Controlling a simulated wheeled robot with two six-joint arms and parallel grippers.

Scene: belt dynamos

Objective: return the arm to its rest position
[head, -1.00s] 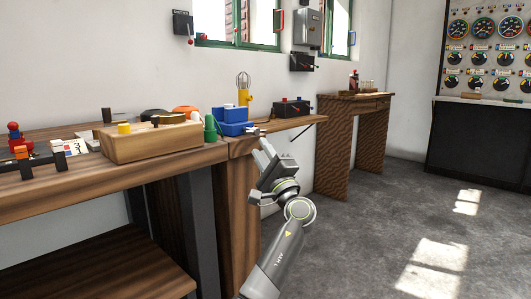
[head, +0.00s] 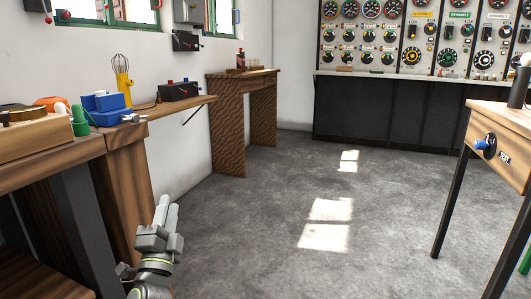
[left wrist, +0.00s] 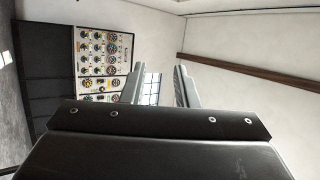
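My left gripper (head: 167,207) is at the lower left of the head view, with its fingers pointing up. It is in front of the wooden bench's right end and over the grey floor in the picture. In the left wrist view the two fingers of the left gripper (left wrist: 160,78) stand apart with nothing between them. Nothing is held. My right gripper is in neither view.
A side table (head: 240,105) stands behind. A table (head: 505,128) with a blue-handled switch is at right. The floor between (head: 260,235) is clear.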

